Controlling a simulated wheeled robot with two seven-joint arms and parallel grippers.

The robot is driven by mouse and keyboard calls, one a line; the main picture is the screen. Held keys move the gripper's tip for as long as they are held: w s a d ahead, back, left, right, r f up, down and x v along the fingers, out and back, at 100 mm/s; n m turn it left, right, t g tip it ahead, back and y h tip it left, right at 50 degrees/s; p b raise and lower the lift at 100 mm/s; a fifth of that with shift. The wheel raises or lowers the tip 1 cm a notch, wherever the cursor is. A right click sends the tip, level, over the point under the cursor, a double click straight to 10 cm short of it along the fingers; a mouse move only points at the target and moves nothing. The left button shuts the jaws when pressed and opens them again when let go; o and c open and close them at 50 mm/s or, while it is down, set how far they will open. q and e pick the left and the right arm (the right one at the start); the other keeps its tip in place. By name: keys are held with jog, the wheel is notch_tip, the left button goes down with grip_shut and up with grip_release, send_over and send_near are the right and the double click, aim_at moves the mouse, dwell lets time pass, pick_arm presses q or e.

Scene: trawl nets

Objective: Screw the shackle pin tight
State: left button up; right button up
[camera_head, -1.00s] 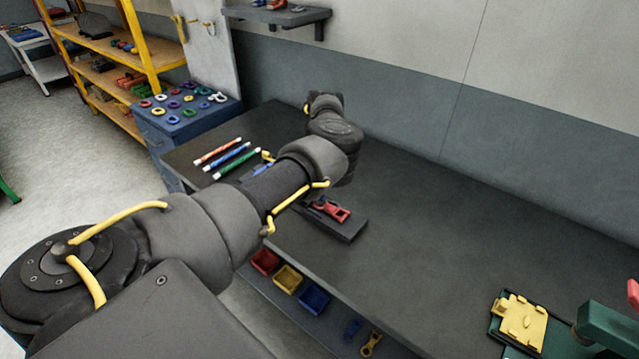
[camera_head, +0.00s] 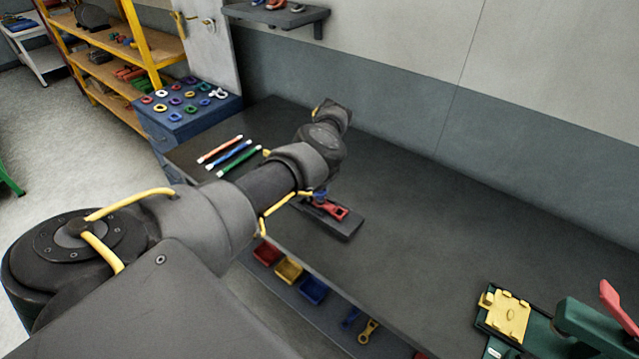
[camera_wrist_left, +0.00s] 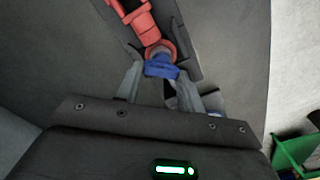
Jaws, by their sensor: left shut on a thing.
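The red shackle (camera_head: 334,211) lies on a dark block (camera_head: 346,229) on the workbench, partly behind my left arm. In the left wrist view the red shackle (camera_wrist_left: 143,22) is at the top and runs down to a round red eye. The blue pin head (camera_wrist_left: 161,68) sits right at that eye; how far the pin is threaded in cannot be seen. My left gripper (camera_wrist_left: 160,78) is shut on the blue pin head, with a grey finger on each side. In the head view my arm hides the fingers. My right gripper is not in view.
Three pens (camera_head: 232,158) lie at the bench's left end, beside a blue cabinet (camera_head: 190,128) with several coloured rings. Small red, yellow and blue bins (camera_head: 289,270) stand below the front edge. A green fixture (camera_head: 590,325) is at the right. The bench's middle is clear.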

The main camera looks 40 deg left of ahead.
pick_arm(q)
jog(key=m, duration=0.4)
jog(key=shift+w+r+m, duration=0.2)
jog(key=shift+r+m, duration=0.05)
jog(key=shift+m, duration=2.55)
jog(key=o, duration=1)
jog(key=shift+s+d+f, duration=0.1)
jog(key=shift+d, duration=0.05)
